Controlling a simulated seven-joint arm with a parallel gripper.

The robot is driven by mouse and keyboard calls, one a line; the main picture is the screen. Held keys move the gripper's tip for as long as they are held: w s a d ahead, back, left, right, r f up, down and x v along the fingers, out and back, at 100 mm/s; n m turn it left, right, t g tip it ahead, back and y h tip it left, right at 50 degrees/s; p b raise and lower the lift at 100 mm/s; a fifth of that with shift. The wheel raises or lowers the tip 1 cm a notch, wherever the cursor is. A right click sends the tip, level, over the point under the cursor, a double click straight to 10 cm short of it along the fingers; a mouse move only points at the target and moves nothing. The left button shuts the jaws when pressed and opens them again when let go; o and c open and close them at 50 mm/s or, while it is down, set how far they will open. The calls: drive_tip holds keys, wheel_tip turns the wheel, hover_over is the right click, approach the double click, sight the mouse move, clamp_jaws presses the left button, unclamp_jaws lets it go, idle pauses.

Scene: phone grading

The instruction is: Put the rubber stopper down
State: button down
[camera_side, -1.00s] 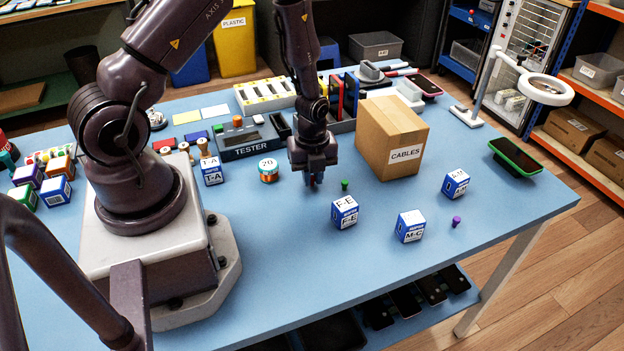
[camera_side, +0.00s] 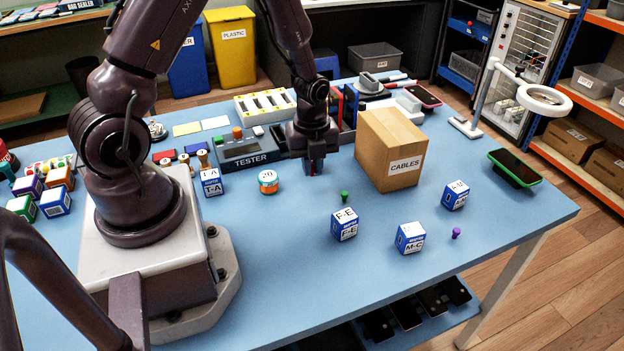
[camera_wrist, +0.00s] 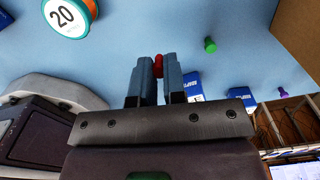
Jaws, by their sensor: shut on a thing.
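My gripper (camera_side: 313,165) is above the blue table, between the tester and the cardboard box. In the wrist view my gripper (camera_wrist: 158,70) is shut on a small red piece (camera_wrist: 158,66), which looks like the rubber stopper. Only a little of it shows between the fingers; the rest is hidden. In the side view it is too small to make out. The gap between the fingertips and the table is hard to judge.
A green stopper (camera_side: 344,196) and a purple one (camera_side: 456,232) stand among blue-and-white boxes (camera_side: 344,225). A round labelled tin (camera_side: 268,182) is left of my gripper. The CABLES box (camera_side: 390,150) is close on the right. The tester (camera_side: 246,152) is behind left.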

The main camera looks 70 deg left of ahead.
wheel_tip(320, 180, up, 3)
drive_tip(key=w+d+r+m, duration=0.1)
drive_tip(key=w+r, duration=0.2)
drive_tip(key=r, duration=0.6)
drive_tip(key=w+d+r, duration=0.1)
drive_tip(key=w+r, duration=0.2)
drive_tip(key=r, duration=0.5)
hover_over(393, 128)
drive_tip(key=s, duration=0.1)
wheel_tip(393, 128, down, 8)
drive_tip(key=shift+s+d+f, duration=0.15)
drive_tip(key=shift+f, duration=0.1)
drive_tip(key=shift+w+a+f, duration=0.2)
drive_tip(key=shift+w+f, duration=0.4)
drive_tip(key=shift+f, duration=1.6)
drive_tip(key=shift+f, duration=0.15)
